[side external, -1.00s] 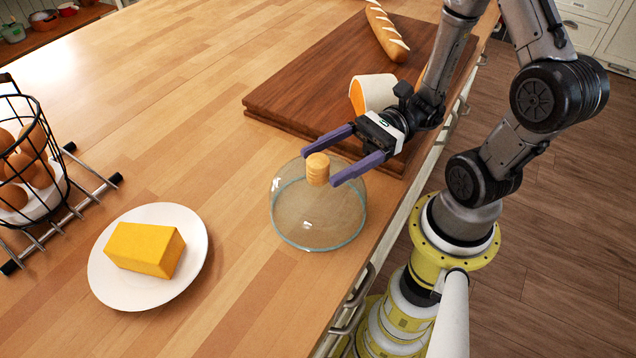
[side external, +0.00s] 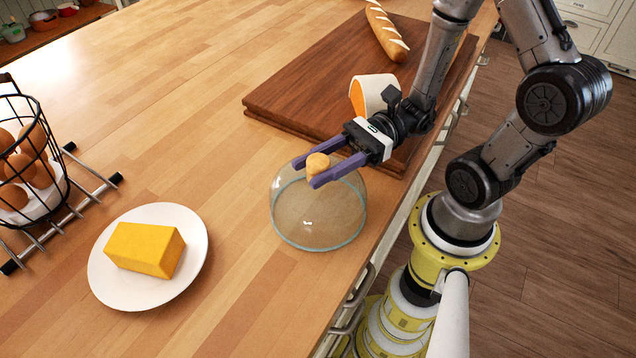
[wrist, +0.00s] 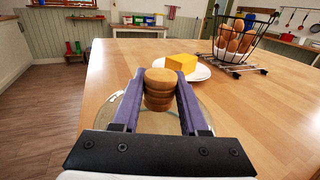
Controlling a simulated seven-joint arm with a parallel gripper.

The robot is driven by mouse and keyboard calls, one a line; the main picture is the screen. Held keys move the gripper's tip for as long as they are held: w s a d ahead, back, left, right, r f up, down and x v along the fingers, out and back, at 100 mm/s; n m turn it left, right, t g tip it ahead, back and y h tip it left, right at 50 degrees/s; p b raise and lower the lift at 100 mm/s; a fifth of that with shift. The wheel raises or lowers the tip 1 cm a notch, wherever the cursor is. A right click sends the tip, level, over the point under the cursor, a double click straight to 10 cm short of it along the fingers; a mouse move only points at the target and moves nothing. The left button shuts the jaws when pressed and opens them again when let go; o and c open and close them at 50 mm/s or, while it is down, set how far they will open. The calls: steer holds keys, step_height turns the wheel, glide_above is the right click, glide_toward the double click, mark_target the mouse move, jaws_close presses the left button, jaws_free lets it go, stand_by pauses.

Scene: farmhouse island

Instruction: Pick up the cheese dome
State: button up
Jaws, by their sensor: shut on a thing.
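The cheese dome (side external: 318,217) is clear glass with a round wooden knob (side external: 317,163) on top. It stands upright on the wooden island top near its right edge, and its rim appears to rest on the wood. My gripper (side external: 312,172) is shut on the knob, one purple finger on each side. In the wrist view the knob (wrist: 159,88) sits between the fingers, and part of the glass shows around and below them.
A white plate (side external: 108,286) with a yellow cheese block (side external: 145,249) lies left of the dome. A dark cutting board (side external: 300,95) with bread (side external: 386,32) and a white-and-orange piece (side external: 374,93) is behind.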

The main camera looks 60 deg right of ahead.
jaws_close()
step_height(320, 180, up, 10)
steer(key=shift+r, duration=0.1)
stand_by(0.5)
